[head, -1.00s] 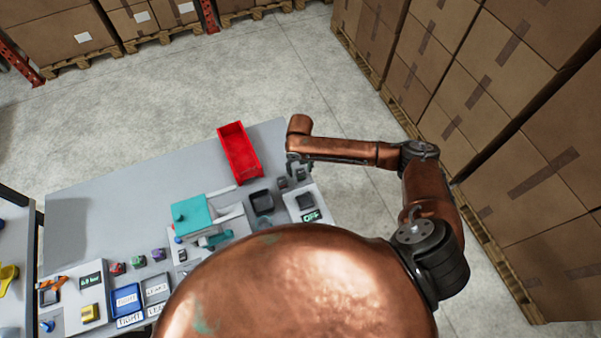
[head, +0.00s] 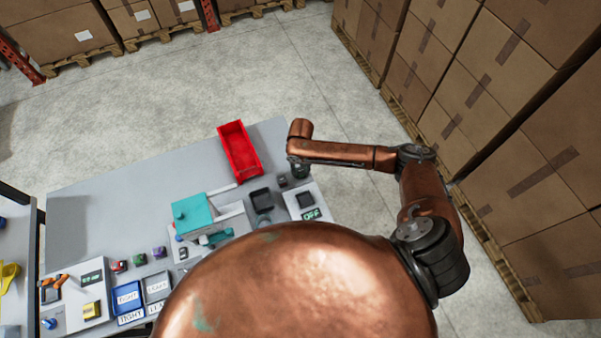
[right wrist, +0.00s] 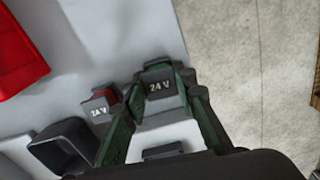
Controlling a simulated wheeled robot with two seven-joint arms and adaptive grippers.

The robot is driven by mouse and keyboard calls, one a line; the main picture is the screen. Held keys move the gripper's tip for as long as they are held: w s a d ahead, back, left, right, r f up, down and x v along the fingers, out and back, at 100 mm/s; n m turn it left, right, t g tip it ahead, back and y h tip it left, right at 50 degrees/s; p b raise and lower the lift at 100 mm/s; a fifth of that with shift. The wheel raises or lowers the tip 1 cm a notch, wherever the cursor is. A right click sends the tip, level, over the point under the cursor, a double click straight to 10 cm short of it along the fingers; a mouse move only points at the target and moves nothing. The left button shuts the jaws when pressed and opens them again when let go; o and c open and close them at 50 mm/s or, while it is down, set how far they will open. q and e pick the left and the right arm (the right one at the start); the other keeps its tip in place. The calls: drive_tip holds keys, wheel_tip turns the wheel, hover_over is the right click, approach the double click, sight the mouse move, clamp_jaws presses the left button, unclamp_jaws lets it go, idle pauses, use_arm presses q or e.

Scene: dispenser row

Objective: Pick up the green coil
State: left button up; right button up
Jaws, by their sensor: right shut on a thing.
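The green coil (right wrist: 157,68) is a small block with a grey front marked 24 V and green showing around its top. It is between the two fingers of my right gripper (right wrist: 160,92), which is shut on it. In the head view my right gripper (head: 300,170) is low over the right end of the table, and the coil is too small to make out there. Another 24 V block with a red top (right wrist: 105,98) stands just left of the fingers. My left gripper is not in view.
A red bin (head: 239,152) stands at the table's back edge. A black open box (head: 262,200) is left of the gripper, and a pad with an OFF display (head: 312,215) is in front. A teal machine (head: 193,217) stands further left. Stacked cartons (head: 470,80) are beyond the right arm.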

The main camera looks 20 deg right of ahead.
clamp_jaws()
drive_tip(key=shift+r, duration=0.1)
